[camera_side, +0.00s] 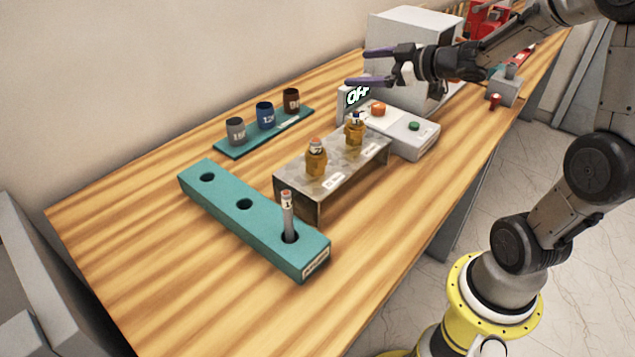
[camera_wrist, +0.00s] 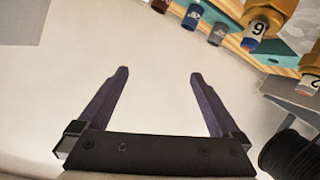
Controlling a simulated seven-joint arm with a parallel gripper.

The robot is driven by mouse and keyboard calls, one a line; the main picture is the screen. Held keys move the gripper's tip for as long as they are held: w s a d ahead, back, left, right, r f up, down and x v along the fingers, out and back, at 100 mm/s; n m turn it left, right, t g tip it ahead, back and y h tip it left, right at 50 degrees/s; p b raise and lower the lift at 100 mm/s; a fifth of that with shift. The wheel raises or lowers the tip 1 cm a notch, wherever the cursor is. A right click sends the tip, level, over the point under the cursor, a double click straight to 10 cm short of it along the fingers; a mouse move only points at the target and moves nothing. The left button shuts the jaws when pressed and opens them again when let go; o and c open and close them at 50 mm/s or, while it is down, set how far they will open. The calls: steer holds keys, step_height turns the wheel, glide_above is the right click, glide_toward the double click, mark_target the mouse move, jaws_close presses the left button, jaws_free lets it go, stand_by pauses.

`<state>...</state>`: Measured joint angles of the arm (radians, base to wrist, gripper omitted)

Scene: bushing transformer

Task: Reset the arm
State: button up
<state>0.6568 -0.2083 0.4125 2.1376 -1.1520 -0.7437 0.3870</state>
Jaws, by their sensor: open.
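My gripper (camera_side: 366,67) is open and empty, held above the far part of the table in the side view, with its fingers pointing left. In the wrist view its two purple fingers (camera_wrist: 158,88) stand wide apart with nothing between them, only pale wall behind. Below the gripper in the side view is a control box (camera_side: 401,133) with an orange button (camera_side: 378,109), a green button (camera_side: 414,126) and a sign (camera_side: 357,95) reading OFF. My gripper appears apart from everything.
A metal stand (camera_side: 335,172) holds two amber bushings (camera_side: 316,160). A teal block (camera_side: 262,222) with holes holds a numbered rod (camera_side: 288,213). Several small cylinders (camera_side: 265,115) stand on a teal strip (camera_side: 240,147). A white cabinet (camera_side: 408,30) stands behind my gripper. The table's left part (camera_side: 130,250) is clear.

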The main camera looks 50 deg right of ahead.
steer(key=s+a+r+m+g+h, duration=0.25)
steer(key=s+m+h, duration=0.2)
steer(key=s, duration=0.25)
steer(key=s+a+f+g+y, duration=0.2)
steer(key=s+a, duration=0.4)
steer(key=s, duration=0.3)
steer(key=s+a+f+g+y, duration=0.1)
steer(key=s+a+f+g, duration=0.2)
steer(key=s+a, duration=0.3)
steer(key=s+g, duration=0.1)
steer(key=s, duration=0.2)
steer(key=shift+f+y, duration=0.35)
steer(key=shift+f, duration=0.05)
